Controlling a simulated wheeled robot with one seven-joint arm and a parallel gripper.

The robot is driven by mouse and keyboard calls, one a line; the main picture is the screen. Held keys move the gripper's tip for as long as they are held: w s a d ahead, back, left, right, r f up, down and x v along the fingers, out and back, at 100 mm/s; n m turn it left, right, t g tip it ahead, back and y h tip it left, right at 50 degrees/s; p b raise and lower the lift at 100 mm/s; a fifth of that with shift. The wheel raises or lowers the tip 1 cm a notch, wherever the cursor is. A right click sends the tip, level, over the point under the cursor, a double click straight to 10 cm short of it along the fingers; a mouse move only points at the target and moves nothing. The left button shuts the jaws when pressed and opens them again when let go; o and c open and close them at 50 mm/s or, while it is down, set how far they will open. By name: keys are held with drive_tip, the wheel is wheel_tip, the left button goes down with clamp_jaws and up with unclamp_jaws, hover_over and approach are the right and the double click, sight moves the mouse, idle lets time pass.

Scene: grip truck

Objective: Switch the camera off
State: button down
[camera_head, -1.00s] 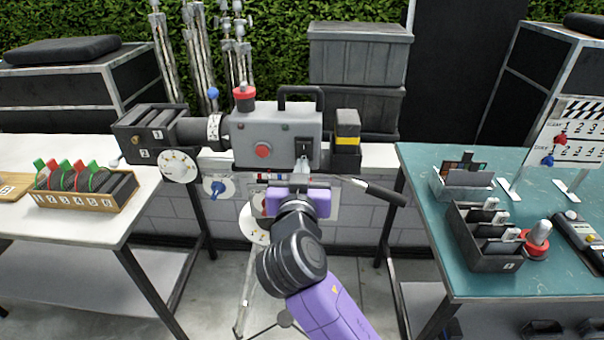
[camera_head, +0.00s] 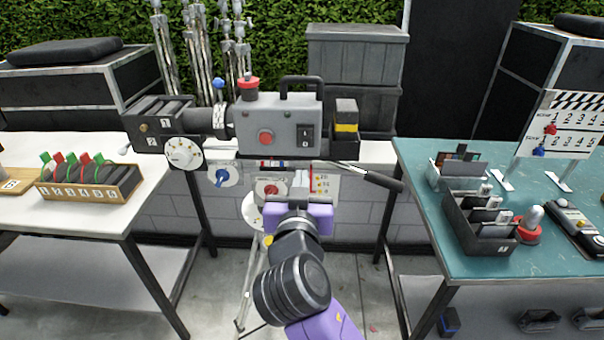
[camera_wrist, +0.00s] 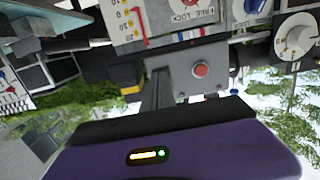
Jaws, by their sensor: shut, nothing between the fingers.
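The grey film camera (camera_head: 277,112) stands on its tripod in the middle of the head view, upright, with a black handle on top. A black rocker switch (camera_head: 307,137) marked I and 0 is on its near side, right of a red round button (camera_head: 265,138). I cannot tell which half of the switch is pressed in. My gripper (camera_head: 297,198) is shut and empty, below the switch and apart from it. In the wrist view the camera body (camera_wrist: 218,82) and red button (camera_wrist: 200,70) show beyond the fingers; the switch is not clear there.
A panel with a red knob (camera_head: 270,189) hangs under the camera, and a pan handle (camera_head: 372,178) sticks out right. A teal table (camera_head: 400,165) with bins and a clapperboard (camera_head: 565,125) stands right.

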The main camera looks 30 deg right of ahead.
drive_tip(key=shift+f+b+v, duration=0.2)
drive_tip(key=shift+v, duration=0.75)
drive_tip(key=shift+f+b+v, duration=0.15)
drive_tip(key=shift+f+v, duration=0.05)
drive_tip(key=shift+v, duration=0.75)
drive_tip(key=shift+f+b+v, duration=0.2)
drive_tip(key=shift+f+v, duration=0.05)
drive_tip(key=shift+v, duration=0.7)
drive_tip(key=w+a+r+n+t+y, duration=0.2)
drive_tip(key=a+r+n+t+y, duration=0.1)
drive_tip(key=a+n, duration=0.1)
drive_tip(key=s+a+f+n+t+y, duration=0.2)
drive_tip(key=s+a+f+n+y, duration=0.1)
drive_tip(key=s+a+f+y, duration=0.3)
drive_tip(key=s+d+f+g, duration=0.1)
drive_tip(key=s+f, duration=0.2)
drive_tip(key=s, duration=0.7)
drive_tip(key=s+d+f+g, duration=0.1)
drive_tip(key=s+f, duration=0.3)
drive_tip(key=s, duration=0.6)
drive_tip(key=s+d+f+g+y, duration=0.1)
drive_tip(key=s+d+f+g, duration=0.1)
drive_tip(key=s, duration=0.8)
wheel_tip(320, 180, down, 2)
drive_tip(key=shift+d+f, duration=0.25)
drive_tip(key=shift+d, duration=0.3)
